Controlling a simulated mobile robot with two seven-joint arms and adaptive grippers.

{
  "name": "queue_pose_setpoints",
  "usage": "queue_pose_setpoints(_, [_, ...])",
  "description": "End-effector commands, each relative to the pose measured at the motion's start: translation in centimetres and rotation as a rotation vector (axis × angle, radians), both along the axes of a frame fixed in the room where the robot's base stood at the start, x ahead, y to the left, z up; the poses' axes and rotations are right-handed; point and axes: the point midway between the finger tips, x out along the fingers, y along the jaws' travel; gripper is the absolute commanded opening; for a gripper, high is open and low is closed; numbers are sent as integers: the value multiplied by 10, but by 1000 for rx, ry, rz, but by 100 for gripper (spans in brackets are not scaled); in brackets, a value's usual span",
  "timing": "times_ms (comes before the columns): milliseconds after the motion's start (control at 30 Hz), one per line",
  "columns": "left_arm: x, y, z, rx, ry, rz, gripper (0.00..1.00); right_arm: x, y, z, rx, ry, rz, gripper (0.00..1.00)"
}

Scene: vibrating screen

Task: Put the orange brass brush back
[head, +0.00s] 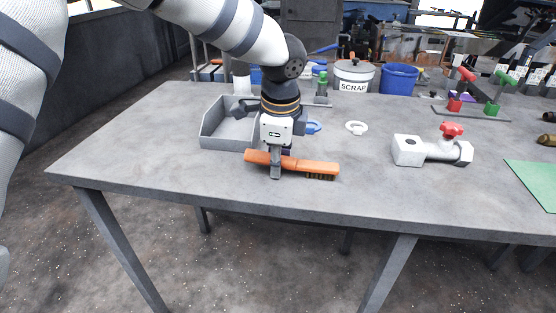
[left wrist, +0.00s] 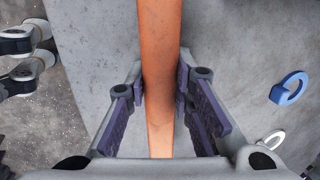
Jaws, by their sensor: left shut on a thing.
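The orange brass brush (head: 317,167) has a long orange handle and dark bristles at its right end in the head view. My left gripper (head: 276,172) is shut on its handle, left of the bristles, near the front of the table. In the left wrist view the orange brush (left wrist: 160,70) runs up the picture between the two finger pads of my left gripper (left wrist: 160,92). In the head view the bristles face down; whether they touch the table is hard to tell. My right gripper is not in view.
A grey open tray (head: 213,122) stands behind and left of my left gripper. A blue ring (head: 313,127) and a white ring (head: 356,128) lie behind the brush. A valve with a red handle (head: 440,149) stands right. A scrap bucket (head: 354,76) and blue bin (head: 399,79) stand behind.

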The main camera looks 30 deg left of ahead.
Motion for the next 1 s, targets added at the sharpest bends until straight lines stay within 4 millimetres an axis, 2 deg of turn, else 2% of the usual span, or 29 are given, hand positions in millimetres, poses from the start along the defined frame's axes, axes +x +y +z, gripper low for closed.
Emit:
queue_pose_setpoints(133, [0, 0, -3, 0, 0, -1, 0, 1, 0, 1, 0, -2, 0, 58])
queue_pose_setpoints(167, [0, 0, -3, 1, 0, -1, 24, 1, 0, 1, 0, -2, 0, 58])
queue_pose_setpoints(233, [0, 0, -3, 0, 0, -1, 40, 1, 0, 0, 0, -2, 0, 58])
queue_pose_setpoints(267, [0, 0, -3, 1, 1, -1, 42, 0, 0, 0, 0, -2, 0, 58])
queue_pose_setpoints(633, [0, 0, 1, -1, 1, 0, 42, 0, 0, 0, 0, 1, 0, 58])
queue_pose_setpoints(1000, [-16, -12, 95, 1, -6, -1, 42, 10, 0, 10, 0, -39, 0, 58])
